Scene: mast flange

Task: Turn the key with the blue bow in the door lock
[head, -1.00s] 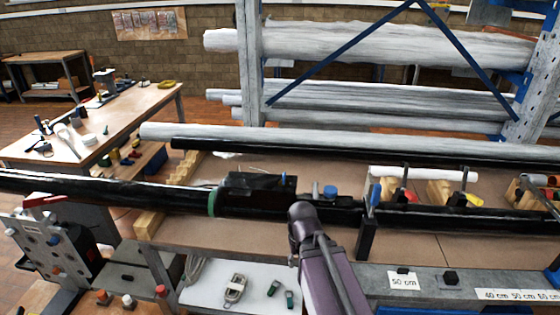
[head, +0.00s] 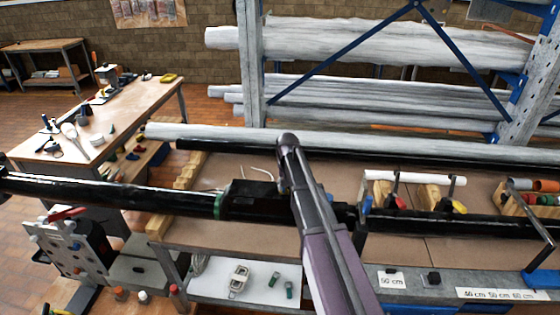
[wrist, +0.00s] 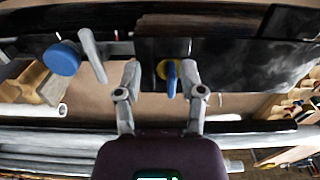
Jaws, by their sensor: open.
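The key with the blue bow (wrist: 171,78) shows in the wrist view, its bow upright and edge-on in front of a yellow lock cylinder (wrist: 161,69). The cylinder sits in a dark lock plate (wrist: 220,62). My gripper (wrist: 160,68) is open, with one finger on each side of the key. The bow lies nearer the right finger; I cannot tell whether they touch. In the head view a black box (head: 245,192) shows on the black pipe, left of my arm. My gripper's fingers and the key are hidden there.
In the wrist view a grey lever (wrist: 93,55) and a round blue knob (wrist: 62,58) stand left of my gripper. Wooden blocks (wrist: 38,84) lie farther left. In the head view grey pipes (head: 330,140) lie behind the bench, before a blue-braced rack (head: 340,60).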

